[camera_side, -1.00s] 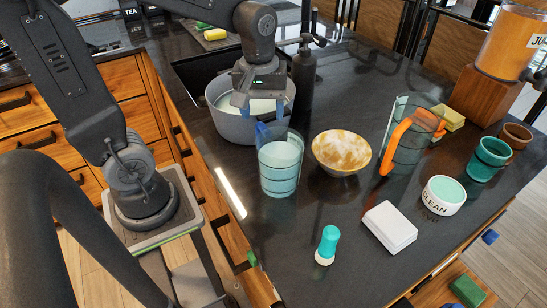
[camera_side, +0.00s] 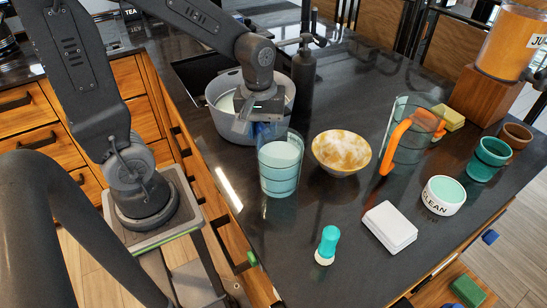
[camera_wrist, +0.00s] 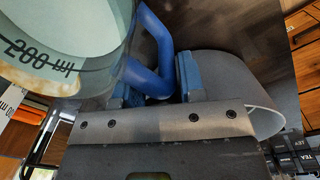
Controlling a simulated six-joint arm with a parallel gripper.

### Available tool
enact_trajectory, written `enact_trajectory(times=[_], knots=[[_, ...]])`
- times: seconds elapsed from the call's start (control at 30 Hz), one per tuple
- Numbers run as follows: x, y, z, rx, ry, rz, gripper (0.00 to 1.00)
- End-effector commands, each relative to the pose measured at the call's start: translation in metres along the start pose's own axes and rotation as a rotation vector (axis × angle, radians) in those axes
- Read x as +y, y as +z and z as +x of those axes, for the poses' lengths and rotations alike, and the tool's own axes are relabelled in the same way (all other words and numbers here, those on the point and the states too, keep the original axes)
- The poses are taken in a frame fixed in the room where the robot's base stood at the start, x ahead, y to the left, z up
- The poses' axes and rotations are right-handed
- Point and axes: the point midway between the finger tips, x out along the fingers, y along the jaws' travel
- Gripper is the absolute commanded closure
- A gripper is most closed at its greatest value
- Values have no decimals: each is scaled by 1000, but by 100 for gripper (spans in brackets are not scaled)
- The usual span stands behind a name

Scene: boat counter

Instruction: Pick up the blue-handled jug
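The blue-handled jug (camera_side: 281,170) is a clear, pale-teal measuring jug standing upright on the dark counter. In the side view my gripper (camera_side: 268,126) points down at its rear-left rim, and the fingers hide most of the handle. In the wrist view the jug (camera_wrist: 60,45) fills the upper left, with "200 ml" on its wall. Its blue handle (camera_wrist: 158,45) passes between the two blue finger pads of my gripper (camera_wrist: 160,85). The fingers stand apart, one on each side of the handle, and I see no clear grip on it.
A marbled bowl (camera_side: 341,152) is just right of the jug. Further right is an orange-handled jug (camera_side: 400,140).

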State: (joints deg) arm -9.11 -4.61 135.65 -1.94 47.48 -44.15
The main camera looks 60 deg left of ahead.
Motion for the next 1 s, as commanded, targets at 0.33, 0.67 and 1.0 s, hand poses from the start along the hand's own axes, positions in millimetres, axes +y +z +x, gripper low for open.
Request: enact_trajectory(times=[0.33, 0.67, 1.0], knots=[[0, 0, 0, 0, 0, 0, 97], [0, -1, 0, 2, 1, 0, 100], [1, -2, -6, 6, 5, -1, 100]])
